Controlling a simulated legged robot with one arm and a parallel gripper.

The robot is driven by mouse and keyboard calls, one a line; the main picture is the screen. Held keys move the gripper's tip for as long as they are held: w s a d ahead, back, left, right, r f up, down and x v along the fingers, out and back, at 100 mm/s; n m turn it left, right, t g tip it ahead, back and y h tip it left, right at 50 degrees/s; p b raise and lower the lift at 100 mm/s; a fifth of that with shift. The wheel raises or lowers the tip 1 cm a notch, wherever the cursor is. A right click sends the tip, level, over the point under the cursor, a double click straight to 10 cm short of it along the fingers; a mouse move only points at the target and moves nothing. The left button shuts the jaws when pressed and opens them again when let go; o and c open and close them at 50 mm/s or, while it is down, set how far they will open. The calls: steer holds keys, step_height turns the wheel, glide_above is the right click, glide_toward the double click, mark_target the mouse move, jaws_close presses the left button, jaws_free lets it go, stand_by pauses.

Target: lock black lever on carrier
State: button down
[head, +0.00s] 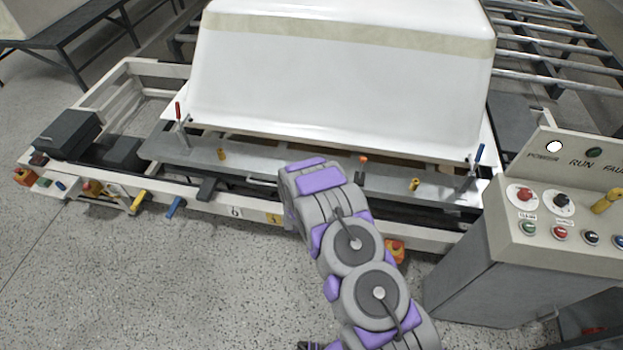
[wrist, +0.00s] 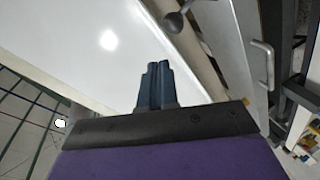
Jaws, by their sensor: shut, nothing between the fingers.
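In the wrist view my gripper (wrist: 155,70) has its two dark blue fingers together and empty, in front of the white shell (wrist: 100,50). A dark rounded knob on a stem (wrist: 174,22) shows beyond the fingertips, apart from them; I cannot tell if it is the black lever. In the head view the carrier (head: 150,195) has a pale frame and a grey front plate under the shell (head: 340,90). A short black piece (head: 207,188) projects from its front edge. My arm hides part of the carrier's front, and my fingers are not visible there.
A red-handled lever (head: 178,110) and a blue-handled lever (head: 479,154) stand upright at the shell's front corners. A control cabinet (head: 540,235) is at the right. The floor (head: 180,290) in front is clear.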

steer(key=s+d+f+n+t+y+b, duration=0.1)
steer(key=s+f+n+t+b, duration=0.1)
steer(key=s+f+n+t, duration=0.3)
steer(key=s+f+n, duration=0.1)
steer(key=s+f, duration=0.3)
steer(key=f, duration=0.1)
steer(key=shift+s+d+f+n+t, duration=0.3)
steer(key=shift+s+d+n+t, duration=0.05)
steer(key=shift+n+t, duration=0.05)
steer(key=shift+w, duration=0.15)
steer(key=b+x, duration=0.2)
steer(key=x, duration=1.1)
steer(key=shift+w+r, duration=0.2)
steer(key=shift+w, duration=0.15)
steer(key=shift+r, duration=0.2)
